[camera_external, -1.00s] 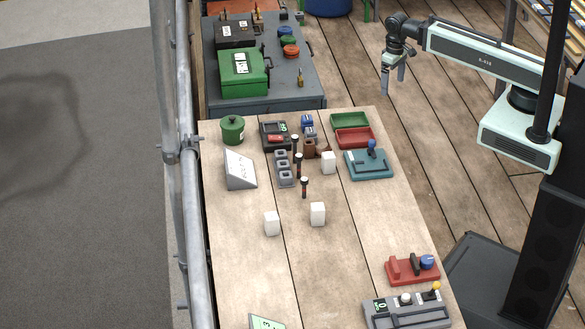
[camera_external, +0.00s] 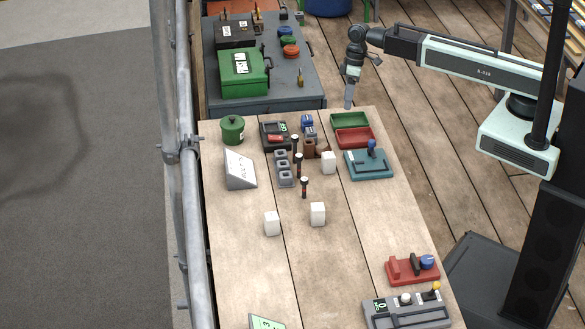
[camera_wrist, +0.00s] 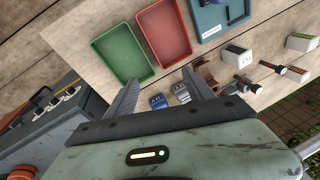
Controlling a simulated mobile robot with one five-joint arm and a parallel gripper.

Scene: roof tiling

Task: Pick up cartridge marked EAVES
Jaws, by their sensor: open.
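In the wrist view similar dark cartridges (camera_wrist: 297,71) show at the right. No EAVES marking is readable, so I cannot tell which one bears it. My gripper (camera_external: 348,102) is open and empty, above the far right of the bench, beyond the trays and apart from the cartridges. In the wrist view its two fingers (camera_wrist: 160,92) point toward the bench, with blue-topped items (camera_wrist: 157,100) between them.
A green tray (camera_external: 350,119) and red tray (camera_external: 352,139) lie by a teal lever device (camera_external: 369,166). White blocks (camera_external: 317,213), a grey socket rack (camera_external: 285,178) and a brown holder (camera_external: 309,149) stand near the cartridges.

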